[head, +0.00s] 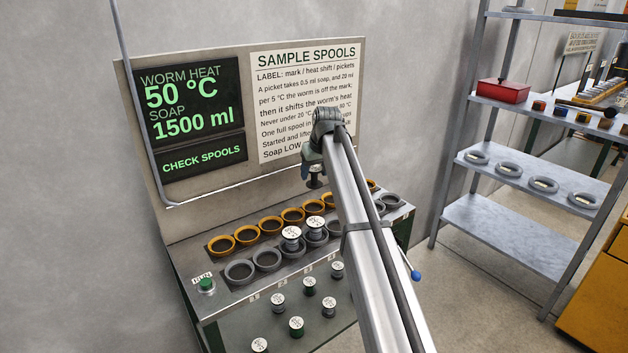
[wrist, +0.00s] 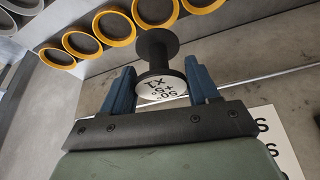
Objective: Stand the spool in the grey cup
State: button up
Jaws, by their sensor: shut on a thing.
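My gripper (head: 311,170) is raised above the bench, in front of the sign panel. In the wrist view its two blue fingers (wrist: 160,88) are shut on a dark spool (wrist: 157,48) with a white printed end facing the camera. The held spool also shows as a small dark shape in the head view (head: 316,182), apart from the cups. Several grey cups form the front row; the two at its left, the leftmost cup (head: 239,272) and its neighbour (head: 267,259), look empty. White-topped spools stand in two grey cups further right, a nearer one (head: 291,236) and a farther one (head: 315,226).
A row of orange cups (head: 220,245) runs behind the grey ones. Several spools (head: 296,326) stand on the green lower shelf. A green button (head: 206,284) is at the bench's left. The panel's screen (head: 190,110) reads 50 °C, 1500 ml, CHECK SPOOLS. Racks (head: 510,215) stand right.

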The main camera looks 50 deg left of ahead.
jog(key=d+f, duration=0.1)
jog(key=d, duration=1.1)
jog(key=shift+a+f, duration=0.2)
jog(key=shift+f, duration=2.6)
jog(key=shift+f, duration=0.3)
jog(key=shift+f, duration=0.4)
jog(key=shift+f, duration=0.35)
jog(key=shift+f, duration=0.3)
jog(key=o, duration=1.2)
jog(key=shift+r, duration=0.15)
